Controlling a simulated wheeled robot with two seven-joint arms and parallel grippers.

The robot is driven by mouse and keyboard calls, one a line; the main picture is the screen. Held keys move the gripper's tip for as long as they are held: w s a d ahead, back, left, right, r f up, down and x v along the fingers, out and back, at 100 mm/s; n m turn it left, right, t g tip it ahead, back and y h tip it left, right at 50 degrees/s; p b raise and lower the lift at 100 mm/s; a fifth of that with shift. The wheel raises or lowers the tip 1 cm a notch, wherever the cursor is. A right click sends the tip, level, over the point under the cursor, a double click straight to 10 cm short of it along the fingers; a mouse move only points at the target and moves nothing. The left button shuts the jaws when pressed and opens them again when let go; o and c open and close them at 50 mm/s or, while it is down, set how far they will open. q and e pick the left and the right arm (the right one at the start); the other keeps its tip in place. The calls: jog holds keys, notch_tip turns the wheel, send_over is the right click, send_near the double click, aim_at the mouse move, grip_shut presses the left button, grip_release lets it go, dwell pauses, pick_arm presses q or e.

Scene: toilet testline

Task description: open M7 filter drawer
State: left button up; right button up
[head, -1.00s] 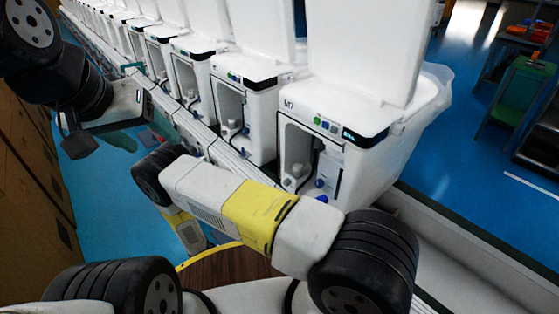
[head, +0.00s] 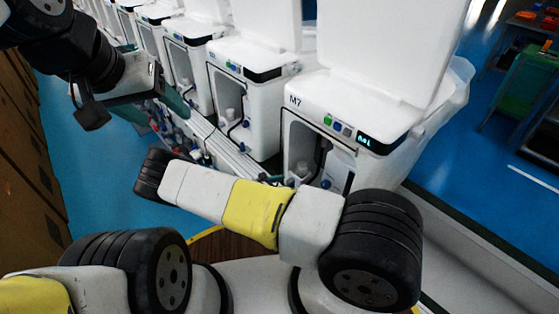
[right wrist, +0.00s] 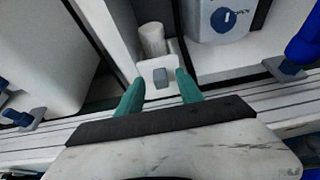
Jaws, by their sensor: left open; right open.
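The M7 machine (head: 335,98) stands right of centre in the head view, a white unit with its lid raised and an open front bay. The bay's lower part is hidden behind my right arm. In the right wrist view a small white drawer-like front (right wrist: 147,70) with a grey square tab (right wrist: 160,77) sits in a bay, a white cylinder behind it. My right gripper (right wrist: 160,82) is open, its teal fingers spread to either side of the tab; contact cannot be told. My left gripper (head: 168,92) is open at the upper left, away from M7.
A row of similar white machines (head: 240,75) runs to the upper left. A blue-knobbed grey part (right wrist: 228,20) and blue fittings (right wrist: 300,45) flank the drawer front. A pale ribbed rail (right wrist: 45,145) runs below.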

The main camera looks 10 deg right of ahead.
jog(key=shift+x, duration=1.05)
jog(key=shift+c, duration=0.4)
grip_shut()
jog(key=shift+a, duration=0.1)
